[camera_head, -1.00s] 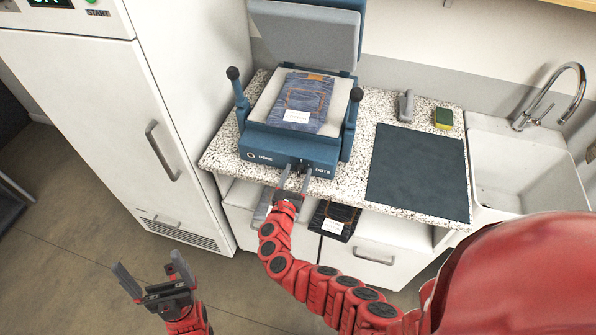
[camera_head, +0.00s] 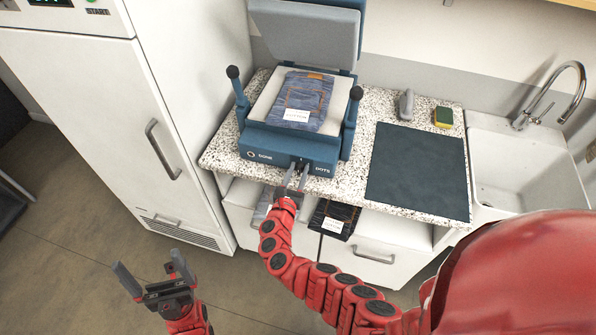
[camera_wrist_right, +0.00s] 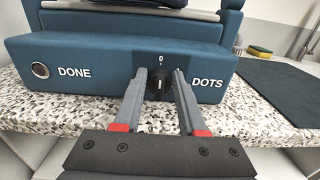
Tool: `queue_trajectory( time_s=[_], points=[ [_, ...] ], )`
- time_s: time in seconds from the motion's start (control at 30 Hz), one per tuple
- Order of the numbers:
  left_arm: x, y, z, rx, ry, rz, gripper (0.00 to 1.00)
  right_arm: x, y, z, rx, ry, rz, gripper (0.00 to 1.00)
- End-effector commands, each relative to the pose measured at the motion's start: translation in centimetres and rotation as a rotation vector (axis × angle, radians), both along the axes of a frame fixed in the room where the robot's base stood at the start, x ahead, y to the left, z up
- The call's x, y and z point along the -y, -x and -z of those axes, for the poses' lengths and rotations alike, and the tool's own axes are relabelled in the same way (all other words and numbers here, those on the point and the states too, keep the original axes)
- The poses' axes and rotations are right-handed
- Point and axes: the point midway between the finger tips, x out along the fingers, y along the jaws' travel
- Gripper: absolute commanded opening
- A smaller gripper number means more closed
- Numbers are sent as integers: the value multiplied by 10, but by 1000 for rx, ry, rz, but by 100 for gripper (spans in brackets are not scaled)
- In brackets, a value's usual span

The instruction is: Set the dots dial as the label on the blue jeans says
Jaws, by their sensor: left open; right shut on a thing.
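The blue press (camera_head: 290,146) stands open on the speckled counter, with the folded blue jeans (camera_head: 302,90) on its pale pad. A white label (camera_head: 296,115) lies on the jeans; its print is too small to read. The black dots dial (camera_wrist_right: 158,86) is on the press front, left of the word DOTS, with its pointer up towards the 0. My right gripper (camera_wrist_right: 165,88) is shut on the dial; it also shows in the head view (camera_head: 297,175). My left gripper (camera_head: 155,277) is open and empty, low over the floor at the left.
A DONE button (camera_wrist_right: 40,70) is at the left of the press front. Two black-knobbed levers (camera_head: 355,95) flank the pad. A dark mat (camera_head: 418,170), a sponge (camera_head: 443,117) and a sink (camera_head: 520,165) are to the right. Dark folded jeans (camera_head: 335,218) lie below the counter.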

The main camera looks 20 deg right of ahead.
Motion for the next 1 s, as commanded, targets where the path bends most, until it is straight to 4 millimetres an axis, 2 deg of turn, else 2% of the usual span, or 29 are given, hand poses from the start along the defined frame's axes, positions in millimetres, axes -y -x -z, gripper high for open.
queue_trajectory(
  time_s=[0.37, 0.67, 1.0],
  points=[
    [0, 0, 21, 0, 0, 0, 100, 1, 0, 4, 75, -110, -1, 0],
    [0, 0, 59, 0, 0, 0, 100, 4, 2, 9, 221, -325, -2, 0],
    [0, 0, 111, 0, 0, 0, 100, 6, 4, 10, 405, -595, -1, 0]
  ],
)
